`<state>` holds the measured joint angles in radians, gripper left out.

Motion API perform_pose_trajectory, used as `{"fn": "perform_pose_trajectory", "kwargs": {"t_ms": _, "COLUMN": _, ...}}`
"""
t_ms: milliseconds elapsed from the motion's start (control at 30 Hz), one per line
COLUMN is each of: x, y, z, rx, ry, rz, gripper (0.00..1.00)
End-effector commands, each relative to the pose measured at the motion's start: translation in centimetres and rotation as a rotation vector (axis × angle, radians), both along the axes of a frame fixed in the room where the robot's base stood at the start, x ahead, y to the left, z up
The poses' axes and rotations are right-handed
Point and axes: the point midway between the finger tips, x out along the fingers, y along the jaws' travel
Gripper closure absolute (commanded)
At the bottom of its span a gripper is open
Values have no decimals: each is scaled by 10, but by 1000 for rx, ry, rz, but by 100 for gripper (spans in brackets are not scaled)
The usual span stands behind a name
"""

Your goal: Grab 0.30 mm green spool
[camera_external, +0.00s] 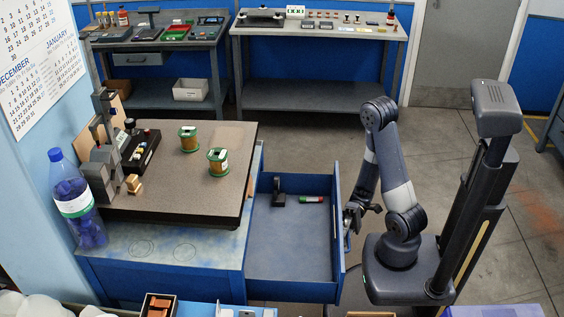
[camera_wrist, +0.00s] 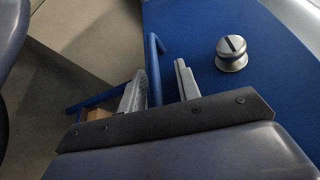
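Two spools with green flanges and copper-coloured windings stand upright on the granite plate: a rear spool (camera_external: 188,139) and a front spool (camera_external: 217,162). Their labels are too small to read, so I cannot tell which is 0.30 mm. My gripper (camera_external: 350,221) is low at the outer side of the open drawer's front, well right of both spools. In the wrist view my gripper (camera_wrist: 161,86) has its fingers apart, with the blue drawer handle (camera_wrist: 154,72) between them and a gap beside it. No spool shows in the wrist view.
A round metal knob (camera_wrist: 232,54) sits on the drawer front. The granite plate (camera_external: 175,200) also carries instruments at left. A blue bottle (camera_external: 77,205) stands at left.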

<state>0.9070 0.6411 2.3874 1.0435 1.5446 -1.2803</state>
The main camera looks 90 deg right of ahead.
Motion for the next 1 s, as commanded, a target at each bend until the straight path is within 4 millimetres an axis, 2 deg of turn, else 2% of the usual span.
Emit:
{"fn": "perform_pose_trajectory", "kwargs": {"t_ms": 467, "x": 0, "y": 0, "z": 0, "rx": 0, "ry": 0, "rz": -1, "gripper": 68}}
{"fn": "perform_pose_trajectory", "kwargs": {"t_ms": 933, "x": 0, "y": 0, "z": 0, "rx": 1, "ry": 0, "rz": -1, "gripper": 31}}
{"fn": "perform_pose_trajectory", "kwargs": {"t_ms": 1000, "x": 0, "y": 0, "z": 0, "rx": 1, "ry": 0, "rz": -1, "gripper": 30}}
